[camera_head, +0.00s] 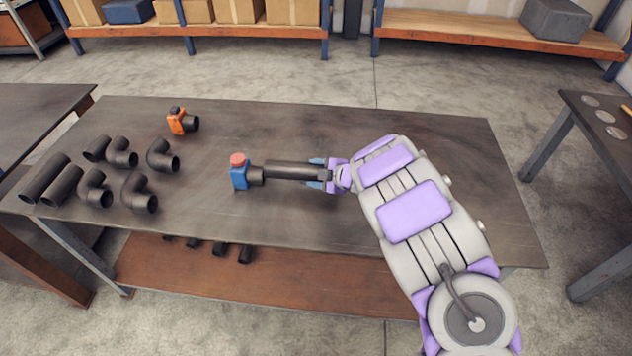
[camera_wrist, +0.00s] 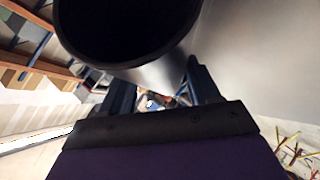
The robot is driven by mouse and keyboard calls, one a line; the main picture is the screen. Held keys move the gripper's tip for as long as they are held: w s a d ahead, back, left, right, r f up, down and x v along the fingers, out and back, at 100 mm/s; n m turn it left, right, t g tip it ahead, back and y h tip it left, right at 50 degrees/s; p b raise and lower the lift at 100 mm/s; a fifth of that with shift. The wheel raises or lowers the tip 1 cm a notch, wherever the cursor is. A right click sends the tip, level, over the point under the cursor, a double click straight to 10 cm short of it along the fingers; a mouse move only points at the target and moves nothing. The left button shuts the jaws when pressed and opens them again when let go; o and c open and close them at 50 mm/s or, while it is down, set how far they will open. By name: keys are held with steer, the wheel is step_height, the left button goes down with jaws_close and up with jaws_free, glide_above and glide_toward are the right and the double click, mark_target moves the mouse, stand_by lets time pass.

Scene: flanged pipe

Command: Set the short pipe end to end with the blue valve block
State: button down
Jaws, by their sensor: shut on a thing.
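The blue valve block (camera_head: 240,176), with a red cap (camera_head: 238,160) on top and a black stub on its right side, sits on the dark table. The short black pipe (camera_head: 290,170) lies level to its right, in line with the stub. Its left end appears to meet the stub in the head view; a small gap cannot be ruled out. My gripper (camera_head: 318,174) is shut on the pipe's right end, with blue fingers on either side. In the wrist view the pipe's open round end (camera_wrist: 128,30) fills the top, above the fingers (camera_wrist: 158,95).
Several black elbows (camera_head: 160,156) and two straight pipes (camera_head: 45,178) lie on the left of the table (camera_head: 330,120). An orange valve piece (camera_head: 181,121) stands behind them. More fittings (camera_head: 220,249) are on the shelf below. The table's right side is clear.

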mark_target(316, 180)
steer(key=shift+f+b, duration=0.5)
steer(key=shift+f, duration=1.1)
steer(key=c, duration=0.5)
jaws_free()
steer(key=p+v, duration=0.2)
steer(key=v, duration=1)
steer(key=shift+s+p, duration=0.1)
steer(key=shift+p, duration=0.3)
